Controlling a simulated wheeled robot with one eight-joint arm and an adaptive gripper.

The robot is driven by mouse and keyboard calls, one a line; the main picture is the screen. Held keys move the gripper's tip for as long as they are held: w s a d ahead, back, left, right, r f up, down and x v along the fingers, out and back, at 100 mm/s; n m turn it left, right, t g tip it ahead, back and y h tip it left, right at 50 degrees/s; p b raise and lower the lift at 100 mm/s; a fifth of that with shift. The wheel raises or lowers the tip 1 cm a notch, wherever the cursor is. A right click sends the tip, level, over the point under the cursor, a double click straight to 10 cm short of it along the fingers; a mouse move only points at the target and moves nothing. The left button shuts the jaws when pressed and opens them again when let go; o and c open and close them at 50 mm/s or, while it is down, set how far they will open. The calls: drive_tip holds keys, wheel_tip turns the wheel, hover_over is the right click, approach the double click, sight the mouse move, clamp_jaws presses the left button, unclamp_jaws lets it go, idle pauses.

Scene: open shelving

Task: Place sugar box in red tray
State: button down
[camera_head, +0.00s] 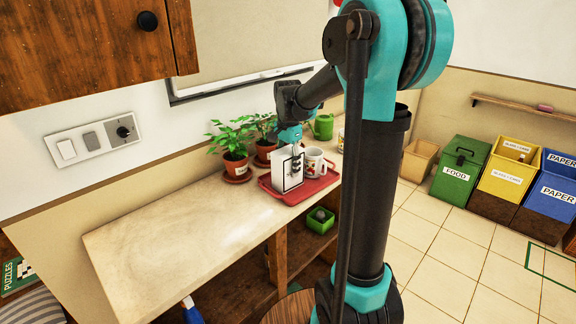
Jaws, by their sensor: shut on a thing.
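The sugar box (283,176), a white box with a black-framed picture on its front, is upright over the left part of the red tray (316,186). My gripper (290,143) is above it, shut on its top. I cannot tell whether the base of the box touches the tray. A white mug (314,161) with a red pattern stands on the tray just right of the box. The tray lies on the pale countertop, and part of it is hidden by the box and mug.
Two potted plants (235,164) stand behind and left of the tray. A green watering can (321,126) is at the back. The countertop (165,235) is clear to the left. A wooden cabinet (95,45) hangs above left. Coloured bins (460,170) stand on the floor at right.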

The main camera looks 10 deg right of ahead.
drive_tip(key=c, duration=0.6)
unclamp_jaws()
drive_tip(key=shift+c, duration=0.2)
drive_tip(key=shift+r, duration=0.1)
wheel_tip(320, 180, up, 12)
drive_tip(key=shift+r, duration=0.1)
